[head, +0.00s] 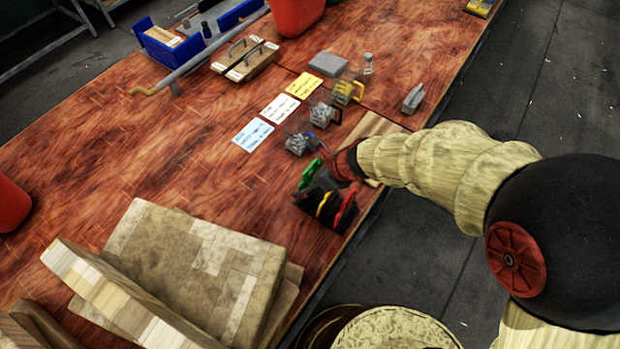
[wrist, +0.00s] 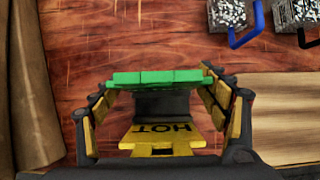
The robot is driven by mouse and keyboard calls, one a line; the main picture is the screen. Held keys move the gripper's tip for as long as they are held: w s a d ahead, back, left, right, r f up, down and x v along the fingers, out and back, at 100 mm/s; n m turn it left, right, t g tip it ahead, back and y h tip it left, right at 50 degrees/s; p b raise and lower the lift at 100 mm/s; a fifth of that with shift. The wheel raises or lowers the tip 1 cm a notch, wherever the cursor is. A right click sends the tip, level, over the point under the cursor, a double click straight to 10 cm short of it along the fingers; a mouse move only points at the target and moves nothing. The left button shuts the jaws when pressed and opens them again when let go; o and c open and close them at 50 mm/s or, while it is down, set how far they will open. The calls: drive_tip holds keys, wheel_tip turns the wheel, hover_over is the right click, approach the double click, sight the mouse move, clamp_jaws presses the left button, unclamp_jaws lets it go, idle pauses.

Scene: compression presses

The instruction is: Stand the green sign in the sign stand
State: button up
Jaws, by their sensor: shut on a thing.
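The green sign (wrist: 158,77) shows edge-on in the wrist view as a narrow green bar between my fingertips. My gripper (wrist: 158,84) is shut on it, with one finger on each side. In the head view my gripper (head: 322,192) is over the table's front right part, and a bit of green (head: 309,174) shows at it; most of the sign is hidden. A small grey upright piece (head: 413,98) at the table's right edge may be the sign stand, but I cannot tell for sure. It is apart from my gripper.
Blue, white and yellow cards (head: 279,108) lie flat mid-table. Small bins with handles (head: 321,112) stand beside them. A pale wooden board (head: 372,126) lies near my gripper. Bare table (head: 150,150) lies on the left.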

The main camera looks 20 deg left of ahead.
drive_tip(key=shift+f+b, duration=1.2)
drive_tip(key=shift+f, duration=0.35)
drive_tip(key=o, duration=1.2)
drive_tip(key=shift+o, duration=0.8)
drive_tip(key=v, duration=1.2)
